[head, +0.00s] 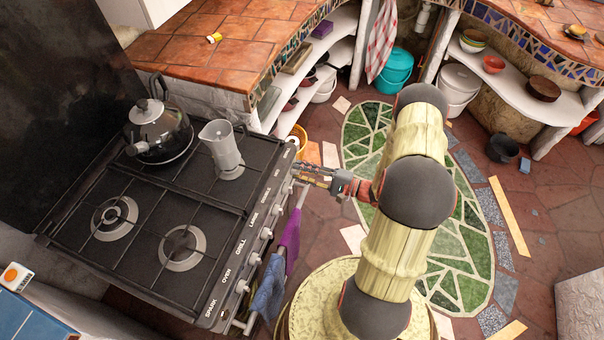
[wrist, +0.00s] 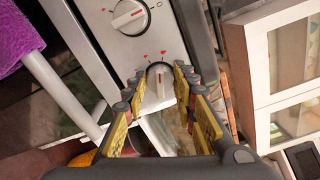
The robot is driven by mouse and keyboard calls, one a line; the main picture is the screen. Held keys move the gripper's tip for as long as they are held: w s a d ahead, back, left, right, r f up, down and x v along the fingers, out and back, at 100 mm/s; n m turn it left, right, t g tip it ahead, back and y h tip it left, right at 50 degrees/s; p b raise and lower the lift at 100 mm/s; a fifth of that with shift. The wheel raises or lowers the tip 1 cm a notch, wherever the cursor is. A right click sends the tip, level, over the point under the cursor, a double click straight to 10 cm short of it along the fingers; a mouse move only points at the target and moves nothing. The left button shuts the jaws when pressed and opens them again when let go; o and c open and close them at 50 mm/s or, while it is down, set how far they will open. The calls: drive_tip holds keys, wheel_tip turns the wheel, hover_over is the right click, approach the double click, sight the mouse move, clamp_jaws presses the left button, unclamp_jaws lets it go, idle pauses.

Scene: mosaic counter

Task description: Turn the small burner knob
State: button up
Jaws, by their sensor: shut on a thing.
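In the wrist view a silver knob (wrist: 157,76) with a red line on it and red flame marks around it sits at the end of the stove's front panel, and I take it as the small burner knob. The red line points roughly down the picture. My gripper (wrist: 157,88) is shut on this knob, with yellow-padded fingers on either side. In the head view my gripper (head: 299,170) reaches the far end of the knob row from the right and hides the knob there.
A larger-looking neighbouring knob (wrist: 128,17) is beside the held one. The stove (head: 150,205) carries a kettle (head: 160,130) and a grey pot (head: 222,148). Purple (head: 290,240) and blue (head: 268,288) towels hang on the oven rail. A tiled counter (head: 180,50) lies beyond.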

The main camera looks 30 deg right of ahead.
drive_tip(key=n+b, duration=0.3)
drive_tip(key=n, duration=0.2)
drive_tip(key=shift+f+n, duration=0.15)
drive_tip(key=shift+n, duration=0.25)
idle(0.4)
drive_tip(key=o, duration=1.1)
drive_tip(key=v, duration=1.2)
drive_tip(key=c, duration=1.1)
